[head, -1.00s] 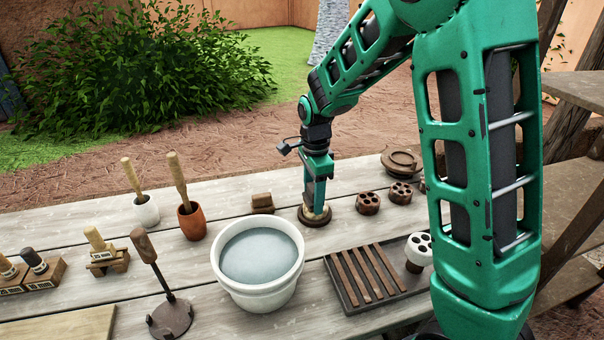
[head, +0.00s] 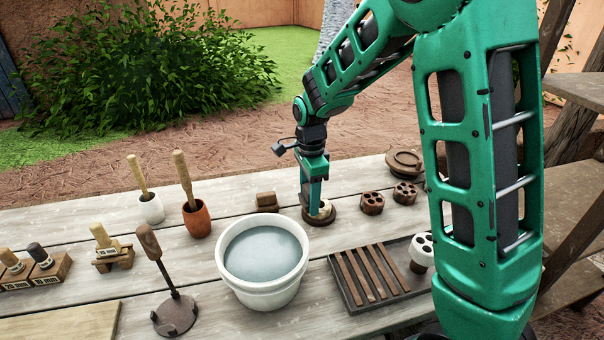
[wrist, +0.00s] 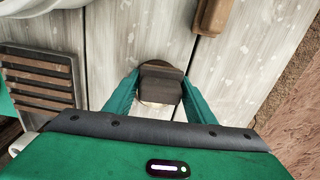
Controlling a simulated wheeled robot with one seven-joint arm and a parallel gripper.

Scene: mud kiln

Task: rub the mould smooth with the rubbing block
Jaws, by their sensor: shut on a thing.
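The mould (head: 322,220) is a round, dark brown disc with a pale top, lying flat on the plank table. It also shows in the wrist view (wrist: 150,66), mostly covered by the held block. My gripper (head: 315,209) points down over the mould. In the wrist view its two green fingers (wrist: 160,85) are shut on a dark grey-brown block, the rubbing block (wrist: 160,80). The block sits over the mould's middle, and a pale patch shows below it. I cannot tell whether the block touches the mould. The fingers mostly hide the block in the head view.
A white water bucket (head: 263,262) stands in front of the mould. A small wooden piece (head: 266,201) lies to its left. Holed brown pieces (head: 372,203) stand to its right. A slatted tray (head: 345,292) lies in front right. Brush pots (head: 196,219) stand further left.

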